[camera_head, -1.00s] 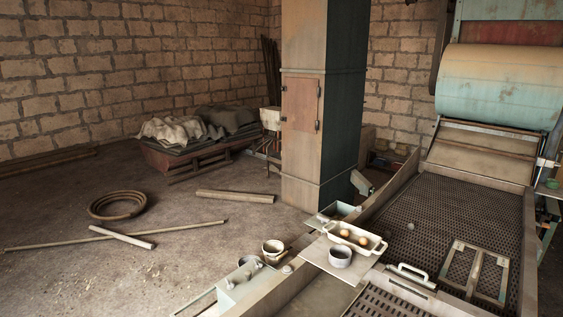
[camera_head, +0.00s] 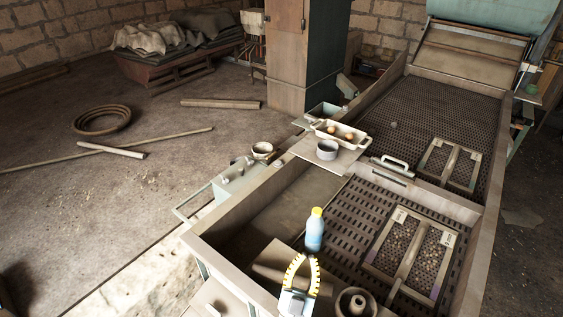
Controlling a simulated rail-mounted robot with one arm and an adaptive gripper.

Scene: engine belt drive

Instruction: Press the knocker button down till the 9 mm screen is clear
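My gripper (camera_head: 306,262) shows at the bottom middle, with two curved yellow fingers apart and nothing between them. Two framed screens lie on the slotted and perforated decks: a nearer one (camera_head: 407,257) with two small white labels, and a farther one (camera_head: 450,165). The labels are too small to read, so I cannot tell which is the 9 mm screen. Pale bits show in the nearer screen's mesh. A grey-green box (camera_head: 240,182) with small fittings on top sits on the left rim; I cannot tell whether one is the knocker button. My gripper is apart from the box and both screens.
A blue bottle with a yellow cap (camera_head: 315,230) stands just beyond my gripper. A ring-shaped part (camera_head: 355,302) is right of it. A shelf across the trough holds a grey cup (camera_head: 327,150) and a pale tray (camera_head: 341,134). A handle (camera_head: 396,162) stands near the divider.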

